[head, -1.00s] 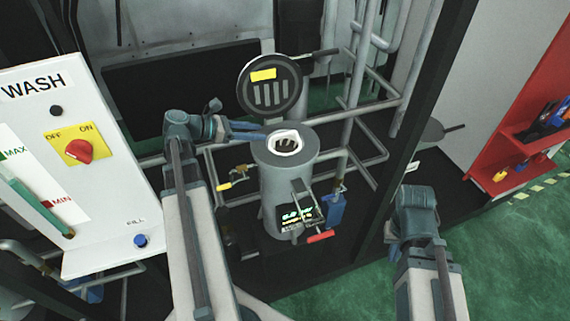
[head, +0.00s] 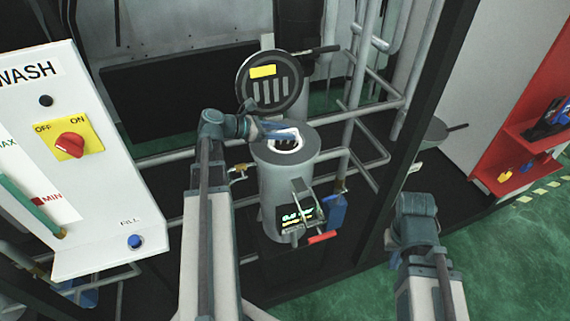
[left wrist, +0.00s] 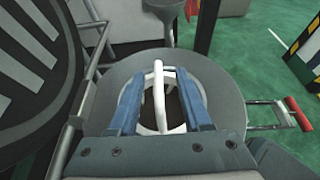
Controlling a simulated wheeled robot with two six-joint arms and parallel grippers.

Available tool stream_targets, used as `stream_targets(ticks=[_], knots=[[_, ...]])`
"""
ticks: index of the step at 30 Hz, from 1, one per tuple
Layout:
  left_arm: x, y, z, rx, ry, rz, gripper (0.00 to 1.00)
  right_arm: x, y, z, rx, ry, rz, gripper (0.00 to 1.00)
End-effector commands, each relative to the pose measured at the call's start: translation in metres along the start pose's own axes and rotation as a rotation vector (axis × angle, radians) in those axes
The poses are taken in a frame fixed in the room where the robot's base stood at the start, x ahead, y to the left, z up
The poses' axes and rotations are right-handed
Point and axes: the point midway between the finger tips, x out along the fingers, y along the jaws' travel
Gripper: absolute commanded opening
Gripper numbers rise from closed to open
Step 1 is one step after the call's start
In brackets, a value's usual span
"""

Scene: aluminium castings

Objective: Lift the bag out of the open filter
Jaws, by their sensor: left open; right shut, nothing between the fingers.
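The filter (head: 284,190) is a grey upright cylinder with its round lid (head: 271,84) swung up behind it. The bag (head: 285,145) sits in the open mouth, showing a white rim with a dark inside. In the left wrist view the bag's white handle (left wrist: 159,95) stands up between the two blue fingers of my left gripper (left wrist: 160,100). The fingers are open, one on each side of the handle; I cannot tell whether either touches it. In the head view this gripper (head: 281,133) is over the mouth. My right arm is at the lower right; its fingertips are hidden.
The white WASH panel (head: 80,150) with a red switch stands at the left. Pipes (head: 345,110) run behind and right of the filter. A red-handled clamp (head: 321,237) sticks out at its front. A red shelf (head: 525,130) is at the far right above green floor.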

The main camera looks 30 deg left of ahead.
Motion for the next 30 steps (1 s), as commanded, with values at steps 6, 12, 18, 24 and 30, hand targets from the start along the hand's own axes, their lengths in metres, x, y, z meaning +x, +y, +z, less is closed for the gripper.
stream_targets(ticks=[6, 12, 18, 24, 30], knots=[[0.034, 0.002, -0.003, 0.002, 0.0, -0.002, 0.49, 0.016, -0.002, -0.001, 0.0, 0.0, 0.0, 0.0], [0.038, 0.001, -0.001, 0.001, 0.0, 0.0, 0.49, 0.015, -0.001, -0.001, 0.0, 0.0, 0.0, 0.0], [0.038, 0.001, -0.001, 0.001, 0.0, 0.0, 0.25, 0.015, -0.001, -0.001, 0.0, 0.0, 0.0, 0.0], [0.038, 0.001, -0.001, 0.001, 0.0, 0.0, 0.0, 0.015, -0.001, -0.001, 0.0, 0.0, 0.0, 0.0], [0.038, 0.001, -0.001, 0.001, 0.0, 0.0, 0.0, 0.015, -0.001, -0.001, 0.0, 0.0, 0.0, 0.0]])
